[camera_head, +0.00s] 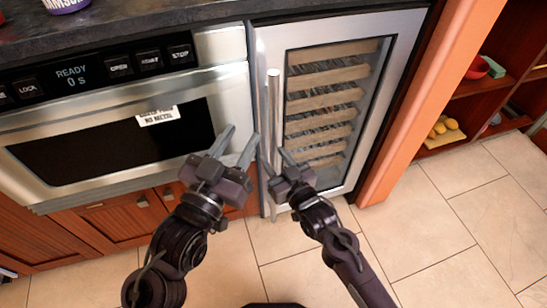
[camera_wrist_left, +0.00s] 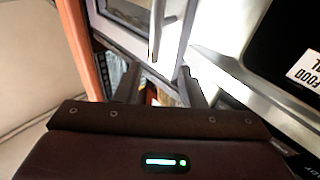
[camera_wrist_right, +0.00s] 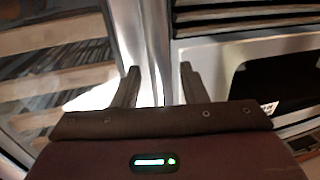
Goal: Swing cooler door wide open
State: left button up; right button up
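The cooler door (camera_head: 400,55) has a steel frame around glass, with several wooden racks showing behind it. It looks closed. Its vertical bar handle (camera_head: 273,100) runs down the door's left side and also shows in the right wrist view (camera_wrist_right: 153,45). My right gripper (camera_head: 274,152) is open at the lower part of the handle. The bar shows between its fingers; I cannot tell whether they touch it. My left gripper (camera_head: 241,135) is open and empty, left of the handle, in front of the gap between microwave and cooler. The handle also shows in the left wrist view (camera_wrist_left: 156,35).
The microwave drawer (camera_head: 120,90) stands left of the cooler under a dark countertop (camera_head: 150,22). An orange wooden panel (camera_head: 420,110) borders the cooler on the right, with open shelves (camera_head: 470,100) beyond it. The tiled floor (camera_head: 440,215) at the right is clear.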

pick_arm(q)
jog(key=shift+s+a+r+t, duration=0.1)
jog(key=shift+r+t, duration=0.5)
jog(key=shift+r, duration=0.6)
pick_arm(e)
jog(key=shift+w+a, duration=0.3)
jog(key=shift+w, duration=0.2)
grip_shut()
